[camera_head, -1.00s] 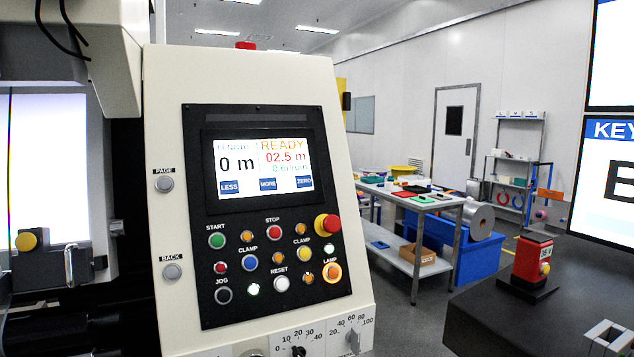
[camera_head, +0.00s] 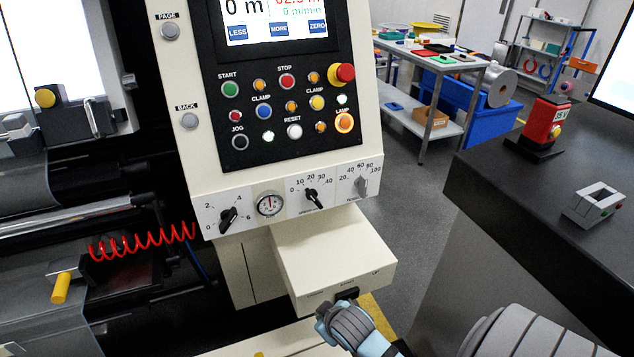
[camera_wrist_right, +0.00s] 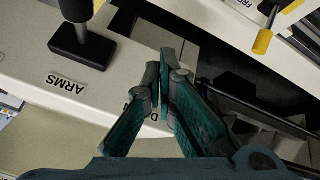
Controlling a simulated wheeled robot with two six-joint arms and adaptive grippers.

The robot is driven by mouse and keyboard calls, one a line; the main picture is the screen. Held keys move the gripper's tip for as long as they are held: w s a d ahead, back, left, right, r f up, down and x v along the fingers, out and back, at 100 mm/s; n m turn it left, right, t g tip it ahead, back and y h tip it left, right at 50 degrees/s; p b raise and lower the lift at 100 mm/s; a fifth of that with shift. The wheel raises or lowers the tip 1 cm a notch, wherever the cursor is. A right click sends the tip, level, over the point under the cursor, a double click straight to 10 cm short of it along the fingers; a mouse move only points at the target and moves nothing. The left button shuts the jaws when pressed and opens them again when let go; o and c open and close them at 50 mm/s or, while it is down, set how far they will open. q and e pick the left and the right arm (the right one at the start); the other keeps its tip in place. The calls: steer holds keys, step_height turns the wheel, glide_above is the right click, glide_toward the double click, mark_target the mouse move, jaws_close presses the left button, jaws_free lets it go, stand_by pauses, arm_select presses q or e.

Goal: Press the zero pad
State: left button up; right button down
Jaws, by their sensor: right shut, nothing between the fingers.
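The zero pad (camera_head: 317,26) is a small blue rectangle marked ZERO at the lower right of the lit screen (camera_head: 268,14) on the cream console. The upper part of that screen is cut off by the top edge of the head view. In the right wrist view my right gripper (camera_wrist_right: 163,68) is shut and empty, its dark teal fingers together over a cream surface with an ARMS label. Part of my arm shows at the bottom of the head view, well below the screen. My left gripper is not in view.
Buttons and a red emergency stop (camera_head: 341,74) sit below the screen, with dials (camera_head: 312,197) under them. A cream box (camera_head: 335,245) juts out lower down. A black joystick (camera_wrist_right: 80,40) stands near my right gripper. A dark counter (camera_head: 520,190) is at right.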

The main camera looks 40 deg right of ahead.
steer(key=w+d+r+t+h, duration=0.1)
steer(key=w+r, duration=0.4)
steer(key=r, duration=0.7)
steer(key=w+d+r+t+h, duration=0.1)
steer(key=w+d+r+t, duration=0.3)
steer(key=r, duration=0.8)
steer(key=w+d+r+t+h, duration=0.2)
steer(key=w+r, duration=0.5)
steer(key=r, duration=0.5)
steer(key=shift+w+d+r+t, duration=0.3)
steer(key=shift+w+d+t, duration=0.1)
steer(key=shift+t, duration=0.3)
steer(key=m+t+h, duration=0.2)
steer(key=t+h, duration=0.2)
steer(key=h, duration=0.2)
glide_toward(317, 26)
steer(key=s+r, duration=0.4)
steer(key=r, duration=0.5)
steer(key=shift+d, duration=0.3)
steer(key=shift+w, duration=0.15)
steer(key=w+d+f, duration=0.2)
steer(key=w+f, duration=0.1)
steer(key=w, duration=0.4)
steer(key=shift+w+d+f, duration=0.2)
steer(key=shift+w, duration=0.15)
steer(key=shift+w+d+f, duration=0.15)
steer(key=shift+w, duration=0.2)
